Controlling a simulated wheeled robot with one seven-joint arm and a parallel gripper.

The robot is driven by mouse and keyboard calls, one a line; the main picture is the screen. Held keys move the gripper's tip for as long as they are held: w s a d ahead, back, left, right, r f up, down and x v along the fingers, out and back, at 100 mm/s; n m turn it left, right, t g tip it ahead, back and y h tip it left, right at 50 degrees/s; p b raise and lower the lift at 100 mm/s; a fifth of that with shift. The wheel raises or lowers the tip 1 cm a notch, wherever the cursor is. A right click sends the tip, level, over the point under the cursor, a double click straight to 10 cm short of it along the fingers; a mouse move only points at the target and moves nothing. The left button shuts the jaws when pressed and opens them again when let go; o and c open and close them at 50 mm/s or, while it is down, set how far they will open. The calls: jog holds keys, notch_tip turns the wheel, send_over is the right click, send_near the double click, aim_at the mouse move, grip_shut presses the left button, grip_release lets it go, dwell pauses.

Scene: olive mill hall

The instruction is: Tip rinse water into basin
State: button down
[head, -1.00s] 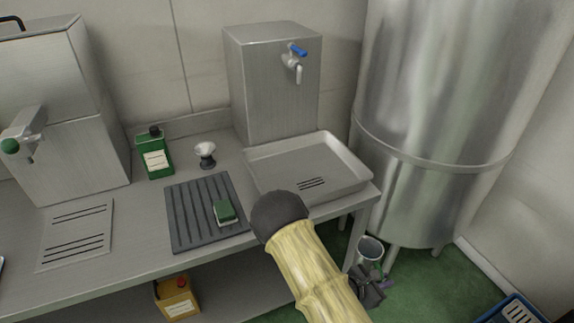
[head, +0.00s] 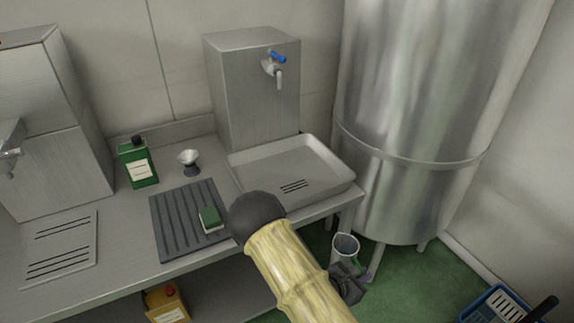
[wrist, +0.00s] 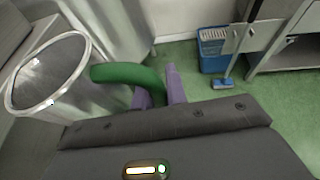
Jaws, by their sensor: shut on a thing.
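A metal jug (head: 345,246) with a green handle is beside the front right corner of the counter, lower than its top. In the wrist view the jug (wrist: 48,80) is large at the left, its round mouth toward the camera. My gripper (wrist: 160,88) has its purple fingers shut on the green handle (wrist: 128,75). I cannot tell whether there is water in the jug. The basin (head: 326,187) is a shallow pale tray on the counter, with slots in its floor, left of and above the jug in the head view. My gripper (head: 350,280) is partly hidden behind my arm.
A steel box with a blue-levered tap (head: 277,57) stands behind the basin. A large steel tank (head: 405,110) stands right. A blue bin (wrist: 213,50) is on the floor.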

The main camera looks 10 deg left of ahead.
jog(key=a+r+n+t+y+p, duration=0.2)
jog(key=r+p, duration=0.4)
jog(key=r, duration=0.3)
jog(key=s+a+r+n+t+y+p, duration=0.1)
jog(key=a+r+n+y+p, duration=0.3)
jog(key=r, duration=0.5)
jog(key=t+y+p, duration=0.1)
jog(key=p, duration=0.1)
jog(key=shift+a+n+p, duration=0.2)
jog(key=shift+n+p, duration=0.2)
